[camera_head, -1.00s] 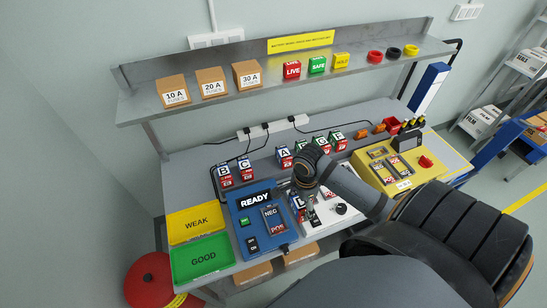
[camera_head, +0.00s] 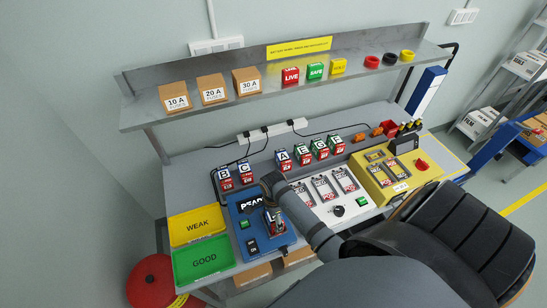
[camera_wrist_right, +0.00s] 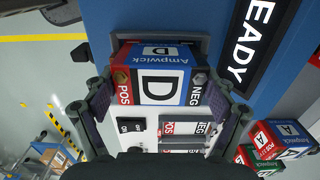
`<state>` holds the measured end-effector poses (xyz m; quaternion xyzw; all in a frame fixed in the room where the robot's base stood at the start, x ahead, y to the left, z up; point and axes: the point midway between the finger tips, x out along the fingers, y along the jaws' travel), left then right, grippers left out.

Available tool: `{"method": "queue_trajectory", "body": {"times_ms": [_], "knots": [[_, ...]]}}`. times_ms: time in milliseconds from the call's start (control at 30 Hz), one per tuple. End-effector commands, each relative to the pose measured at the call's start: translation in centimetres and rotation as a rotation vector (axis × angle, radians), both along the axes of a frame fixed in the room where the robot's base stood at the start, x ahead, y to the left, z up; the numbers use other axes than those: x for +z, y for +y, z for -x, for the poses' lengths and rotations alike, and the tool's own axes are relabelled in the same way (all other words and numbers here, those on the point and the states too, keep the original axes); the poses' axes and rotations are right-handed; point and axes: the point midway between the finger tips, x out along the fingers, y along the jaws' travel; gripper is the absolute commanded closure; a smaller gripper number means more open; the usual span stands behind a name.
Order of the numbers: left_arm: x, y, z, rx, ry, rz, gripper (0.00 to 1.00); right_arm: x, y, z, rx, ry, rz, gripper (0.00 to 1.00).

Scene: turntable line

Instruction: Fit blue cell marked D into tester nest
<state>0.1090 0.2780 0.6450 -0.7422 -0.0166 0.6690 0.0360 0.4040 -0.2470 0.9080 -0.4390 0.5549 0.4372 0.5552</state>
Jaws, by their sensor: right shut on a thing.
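The cell marked D (camera_wrist_right: 158,68) has a blue and white top with a red POS side, and shows small in the head view (camera_head: 276,222). My right gripper (camera_wrist_right: 160,88) is shut on it, one finger at each side. In the head view the right gripper (camera_head: 271,218) is over the blue tester (camera_head: 246,236), at its nest. In the wrist view the cell lies against the grey nest rim (camera_wrist_right: 203,46); I cannot tell how deep it sits. The arm and cell hide most of the nest and part of the READY screen (camera_head: 250,203). My left gripper is not in view.
A white unit (camera_head: 335,211) with several bays is right of the tester, a yellow unit (camera_head: 372,168) beyond it. Lettered cells B (camera_head: 225,180), C (camera_head: 245,173) and A (camera_head: 283,160) stand behind. Yellow WEAK (camera_head: 197,224) and green GOOD (camera_head: 203,260) trays are at left.

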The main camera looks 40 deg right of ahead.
Motion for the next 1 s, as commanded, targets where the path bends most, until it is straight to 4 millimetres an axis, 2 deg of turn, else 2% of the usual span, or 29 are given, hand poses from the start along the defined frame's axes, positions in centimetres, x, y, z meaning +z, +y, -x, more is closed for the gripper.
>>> {"method": "queue_trajectory", "body": {"times_ms": [333, 367, 467, 833, 933, 1000], "knots": [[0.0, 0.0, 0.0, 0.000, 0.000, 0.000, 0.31, -0.4, 0.0, 0.0, 0.000, -0.001, -0.001, 0.70], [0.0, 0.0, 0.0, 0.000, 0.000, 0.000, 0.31, -0.5, 0.0, 0.0, -0.001, 0.000, 0.000, 0.14], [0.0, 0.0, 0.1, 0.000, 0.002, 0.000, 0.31, -0.5, 0.0, 0.0, -0.001, 0.000, -0.001, 0.01], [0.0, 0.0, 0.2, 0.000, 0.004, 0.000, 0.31, -0.3, 0.0, 0.0, -0.001, 0.000, -0.001, 0.00], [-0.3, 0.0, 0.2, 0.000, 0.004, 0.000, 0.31, 0.5, 0.0, -0.1, 0.000, -0.003, 0.000, 0.00], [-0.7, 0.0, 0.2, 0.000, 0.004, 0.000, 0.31, 1.7, 0.0, -0.1, 0.000, -0.004, 0.000, 0.00]]}}
